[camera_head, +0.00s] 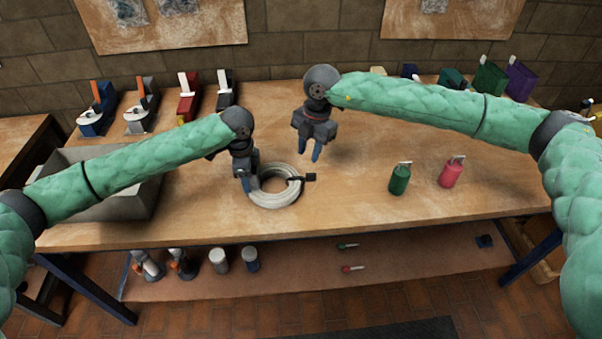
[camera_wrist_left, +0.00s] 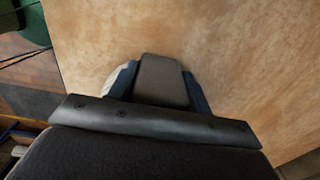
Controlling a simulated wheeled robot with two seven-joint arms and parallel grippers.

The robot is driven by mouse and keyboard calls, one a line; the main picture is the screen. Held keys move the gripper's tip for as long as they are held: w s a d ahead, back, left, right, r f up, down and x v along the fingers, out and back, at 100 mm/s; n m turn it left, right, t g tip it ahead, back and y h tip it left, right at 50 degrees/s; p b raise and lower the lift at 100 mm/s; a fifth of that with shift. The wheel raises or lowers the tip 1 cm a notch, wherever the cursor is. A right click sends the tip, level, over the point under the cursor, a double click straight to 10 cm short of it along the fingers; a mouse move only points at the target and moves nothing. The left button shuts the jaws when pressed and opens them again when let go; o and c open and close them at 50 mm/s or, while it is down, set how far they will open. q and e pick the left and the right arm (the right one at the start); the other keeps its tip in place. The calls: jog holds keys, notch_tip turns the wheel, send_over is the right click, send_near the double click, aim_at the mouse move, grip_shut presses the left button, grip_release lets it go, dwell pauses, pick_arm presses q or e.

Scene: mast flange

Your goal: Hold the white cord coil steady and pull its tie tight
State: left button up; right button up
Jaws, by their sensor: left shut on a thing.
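The white cord coil (camera_head: 278,200) lies flat on the workbench (camera_head: 370,215), left of centre. Its black tie (camera_head: 309,177) sticks out on the coil's right side. My left gripper (camera_head: 246,185) is shut on the left side of the coil. In the left wrist view a small pale piece of the coil (camera_wrist_left: 113,82) shows beside the fingers, and the rest is hidden by the gripper. My right gripper (camera_head: 309,152) points down behind and above the tie, apart from it. Its blue fingers are open and hold nothing.
A grey bin (camera_head: 125,204) stands left of the coil. A green padlock-like block (camera_head: 399,180) and a pink one (camera_head: 450,173) stand to the right. Several tools and coloured boxes line the back. The bench between the coil and the green block is clear.

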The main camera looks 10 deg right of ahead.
jog(key=m+y, duration=0.7)
jog(key=m, duration=0.2)
send_near(312, 173)
jog(key=x, duration=1)
jog(key=shift+a+f, duration=0.15)
grip_shut()
